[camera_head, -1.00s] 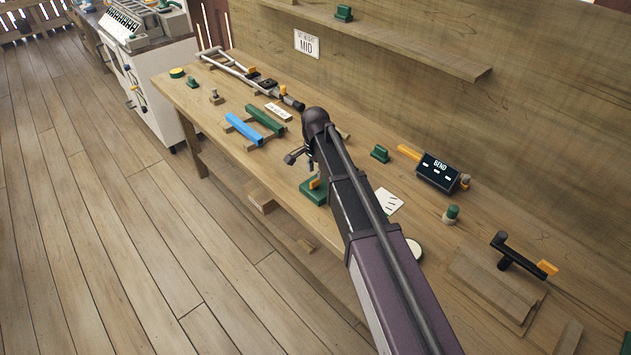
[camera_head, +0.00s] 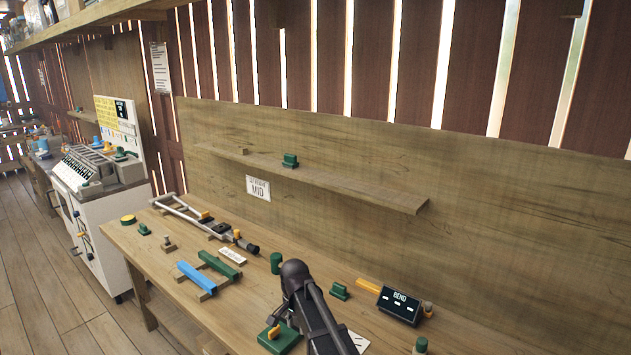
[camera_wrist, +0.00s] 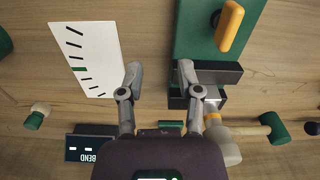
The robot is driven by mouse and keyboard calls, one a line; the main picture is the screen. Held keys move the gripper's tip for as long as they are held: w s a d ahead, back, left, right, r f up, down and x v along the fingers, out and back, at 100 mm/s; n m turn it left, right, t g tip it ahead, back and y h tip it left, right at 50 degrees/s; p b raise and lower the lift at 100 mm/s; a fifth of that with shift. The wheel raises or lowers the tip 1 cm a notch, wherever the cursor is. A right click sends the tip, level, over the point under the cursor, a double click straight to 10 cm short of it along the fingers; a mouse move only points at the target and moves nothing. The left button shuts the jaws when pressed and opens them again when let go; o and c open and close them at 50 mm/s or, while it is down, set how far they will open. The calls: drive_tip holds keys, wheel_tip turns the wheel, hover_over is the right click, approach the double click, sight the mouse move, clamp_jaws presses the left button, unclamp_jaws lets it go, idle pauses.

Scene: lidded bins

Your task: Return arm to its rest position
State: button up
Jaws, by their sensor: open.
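My gripper (camera_wrist: 160,75) shows in the wrist view with its two grey fingers spread and nothing between them. The bench top lies beyond the fingers. The right fingertip overlaps a dark block at the end of a green base with a yellow handle (camera_wrist: 230,26); I cannot tell whether they touch. In the head view my dark arm reaches up from the lower edge over the wooden bench (camera_head: 135,238). It ends close to the green base with the yellow handle (camera_head: 284,342). The fingers themselves are not clear in that view.
A marked white card (camera_wrist: 87,60) lies left of the fingers. The BEND display (camera_head: 399,305) stands right of my arm, a green cylinder (camera_head: 276,263) behind it. Blue (camera_head: 195,275) and green bars lie to the left. A wall shelf (camera_head: 330,183) runs above the bench.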

drive_tip(key=s+d+n, duration=0.2)
drive_tip(key=s+d, duration=0.3)
drive_tip(key=d, duration=0.2)
drive_tip(key=s+d+n, duration=0.2)
drive_tip(key=s+d, duration=0.4)
drive_tip(key=d, duration=0.2)
drive_tip(key=s+d+n, duration=0.2)
drive_tip(key=s+d, duration=0.3)
drive_tip(key=d, duration=0.3)
drive_tip(key=shift+s+r+n, duration=0.1)
drive_tip(key=shift+s+n, duration=0.15)
drive_tip(key=shift+n, duration=0.05)
